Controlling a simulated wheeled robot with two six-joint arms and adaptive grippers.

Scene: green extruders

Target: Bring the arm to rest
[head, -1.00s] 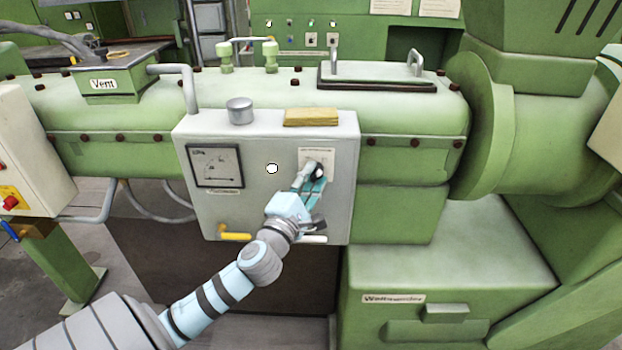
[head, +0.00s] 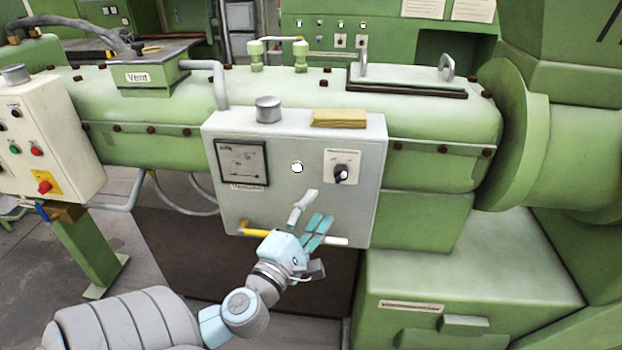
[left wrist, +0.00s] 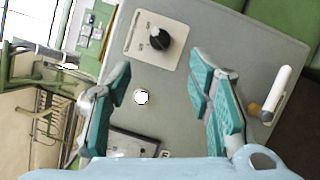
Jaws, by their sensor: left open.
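My left gripper (head: 311,218) is open and empty in front of the lower part of the grey control box (head: 225,205). In the left wrist view, its teal fingers (left wrist: 163,98) are spread apart with the box face beyond them. A black rotary knob (head: 341,174) on a pale plate sits on the box, above and to the right of the gripper; it also shows in the left wrist view (left wrist: 159,39). The gripper is apart from the knob. My right gripper is in neither view.
A panel with a red button (head: 45,187) stands left.

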